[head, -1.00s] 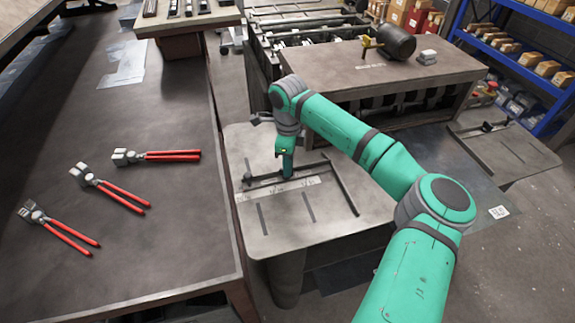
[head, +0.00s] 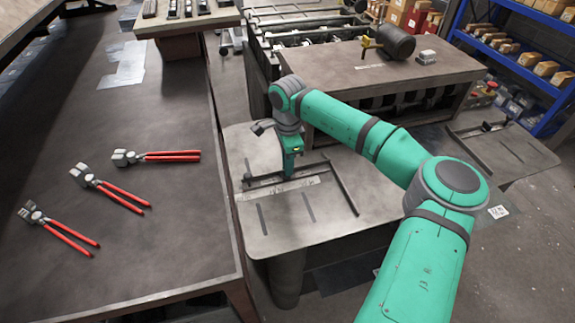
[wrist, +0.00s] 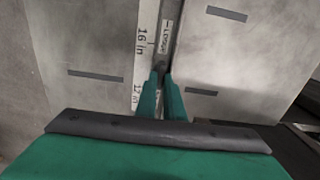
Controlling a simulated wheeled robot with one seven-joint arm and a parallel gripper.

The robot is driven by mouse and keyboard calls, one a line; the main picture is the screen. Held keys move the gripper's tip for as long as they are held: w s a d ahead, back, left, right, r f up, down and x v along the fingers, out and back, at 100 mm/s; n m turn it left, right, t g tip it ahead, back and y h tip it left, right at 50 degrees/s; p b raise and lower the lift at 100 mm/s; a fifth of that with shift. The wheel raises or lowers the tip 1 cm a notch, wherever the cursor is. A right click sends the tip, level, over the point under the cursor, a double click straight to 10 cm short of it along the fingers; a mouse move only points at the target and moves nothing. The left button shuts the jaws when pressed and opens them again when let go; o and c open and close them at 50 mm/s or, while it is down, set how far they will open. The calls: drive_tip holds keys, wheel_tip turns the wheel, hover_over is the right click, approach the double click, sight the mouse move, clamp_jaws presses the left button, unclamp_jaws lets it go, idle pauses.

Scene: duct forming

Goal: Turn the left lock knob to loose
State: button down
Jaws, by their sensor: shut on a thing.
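The table gauge is a dark fence bar (head: 262,182) beside a pale ruler strip (head: 308,181) on the grey machine table. My gripper (head: 289,176) points down onto the middle of this bar. In the wrist view my gripper (wrist: 162,80) has its two green fingers close together around a small dark piece, likely the lock knob, mostly hidden between the tips. A small label (wrist: 165,38) lies just beyond the fingertips and seems to read LOOSE. The ruler (wrist: 145,50) runs to the left of it. The knob's angle cannot be made out.
A dark side bar (head: 342,188) lies on the table to the right of my gripper. A workbench (head: 150,225) at left holds several red-handled pliers (head: 112,193). A heavier machine bench (head: 400,75) with a dark cylinder (head: 396,40) stands behind my arm.

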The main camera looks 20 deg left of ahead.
drive_tip(key=shift+s, duration=0.1)
drive_tip(key=c, duration=1.9)
unclamp_jaws()
drive_tip(key=shift+o, duration=0.2)
wheel_tip(320, 180, up, 11)
drive_tip(key=shift+f, duration=0.1)
